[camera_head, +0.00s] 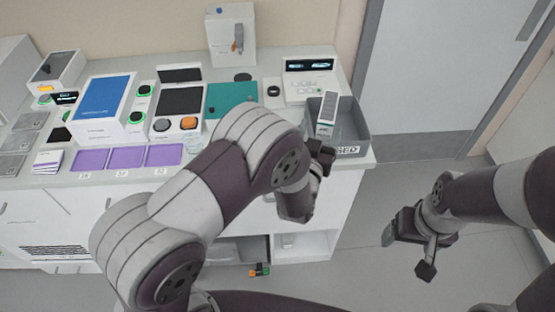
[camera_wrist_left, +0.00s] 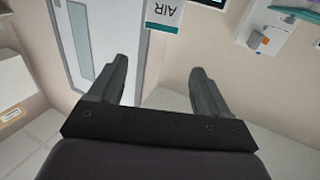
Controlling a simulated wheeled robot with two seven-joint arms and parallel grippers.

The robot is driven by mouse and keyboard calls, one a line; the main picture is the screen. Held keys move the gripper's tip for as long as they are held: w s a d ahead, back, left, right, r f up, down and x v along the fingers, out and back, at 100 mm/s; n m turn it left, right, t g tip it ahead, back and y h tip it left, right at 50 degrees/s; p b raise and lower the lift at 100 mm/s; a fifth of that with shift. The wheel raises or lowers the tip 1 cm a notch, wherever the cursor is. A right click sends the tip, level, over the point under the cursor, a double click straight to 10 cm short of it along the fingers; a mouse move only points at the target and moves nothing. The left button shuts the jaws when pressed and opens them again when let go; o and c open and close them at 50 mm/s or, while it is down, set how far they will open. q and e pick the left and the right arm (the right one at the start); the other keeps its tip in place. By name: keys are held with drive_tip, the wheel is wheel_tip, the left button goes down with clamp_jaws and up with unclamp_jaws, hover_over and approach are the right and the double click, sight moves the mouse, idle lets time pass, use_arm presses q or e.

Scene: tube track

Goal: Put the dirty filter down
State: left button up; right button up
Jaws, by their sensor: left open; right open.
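A pale filter-like piece with grey stripes (camera_head: 327,112) stands tilted in the grey open bin (camera_head: 356,128) at the right end of the counter. The bin's front label is partly hidden and ends in "SED". My left gripper (camera_head: 321,158) is just in front of the bin, below the piece and apart from it; my arm partly hides it. In the left wrist view its fingers (camera_wrist_left: 158,76) are spread with nothing between them. My right gripper (camera_head: 407,250) is open and empty over the floor at the right.
The counter holds a blue-topped box (camera_head: 103,98), purple pads (camera_head: 127,158), a teal mat (camera_head: 232,100) and a display unit (camera_head: 308,68). A door (camera_head: 440,75) is at the right. A panel marked "AIR" (camera_wrist_left: 163,12) shows beyond the left fingers. The right floor is clear.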

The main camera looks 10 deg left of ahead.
use_arm(q)
drive_tip(key=s+a+g, duration=0.7)
drive_tip(key=s+g, duration=0.1)
drive_tip(key=s, duration=0.3)
drive_tip(key=s+a+f+g+y, duration=0.1)
drive_tip(key=s+a+g, duration=0.7)
drive_tip(key=s, duration=0.3)
drive_tip(key=shift+s+a+f+n+g+y, duration=0.15)
drive_tip(key=shift+s+f+n+g+y, duration=0.15)
drive_tip(key=shift+n, duration=0.1)
